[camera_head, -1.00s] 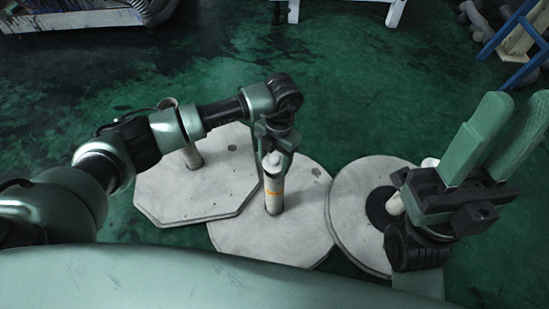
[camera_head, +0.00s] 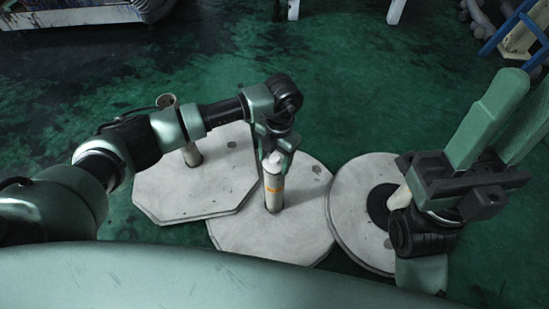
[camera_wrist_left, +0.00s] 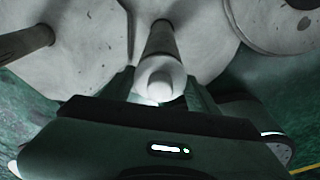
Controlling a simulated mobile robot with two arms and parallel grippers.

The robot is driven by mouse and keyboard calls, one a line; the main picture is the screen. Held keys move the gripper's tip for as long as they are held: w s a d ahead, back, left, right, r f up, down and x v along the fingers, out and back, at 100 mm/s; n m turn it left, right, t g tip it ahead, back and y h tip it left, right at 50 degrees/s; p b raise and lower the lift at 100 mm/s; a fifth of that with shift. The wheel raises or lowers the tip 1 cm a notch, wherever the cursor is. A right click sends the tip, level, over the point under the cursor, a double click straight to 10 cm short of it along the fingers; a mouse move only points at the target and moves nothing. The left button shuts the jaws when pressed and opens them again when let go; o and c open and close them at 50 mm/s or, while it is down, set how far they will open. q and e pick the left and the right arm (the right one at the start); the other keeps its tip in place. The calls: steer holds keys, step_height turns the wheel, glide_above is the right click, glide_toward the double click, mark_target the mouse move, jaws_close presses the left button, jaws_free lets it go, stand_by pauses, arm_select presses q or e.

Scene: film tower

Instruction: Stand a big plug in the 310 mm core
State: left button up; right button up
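A white core (camera_head: 274,190) with an orange label stands upright on the middle base board. A pale round-topped plug (camera_head: 273,162) is at its top, in line with the tube. The plug also shows in the left wrist view (camera_wrist_left: 159,78), with the core (camera_wrist_left: 158,42) beyond it. How deep the plug sits is hidden. My left gripper (camera_head: 274,155) points down with its fingers on either side of the plug. I cannot tell whether they touch it. My right gripper (camera_head: 500,125) has its green fingers apart and empty, pointing up and away from the cores.
A left base board (camera_head: 165,195) carries another post (camera_head: 192,154). A round base (camera_head: 345,205) at right has a dark disc and a pale core (camera_head: 400,196), partly hidden by my right gripper.

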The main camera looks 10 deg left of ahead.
arm_select(q)
steer(key=o, duration=0.4)
steer(key=shift+c, duration=0.2)
steer(key=shift+r, duration=0.1)
steer(key=r+p, duration=0.1)
steer(key=r, duration=0.1)
steer(key=r+p, duration=0.1)
steer(key=r, duration=0.2)
steer(key=w+r+p, duration=0.1)
steer(key=r, duration=0.1)
steer(key=shift+d+r, duration=0.15)
steer(key=shift+r, duration=0.15)
steer(key=shift+s+d, duration=0.1)
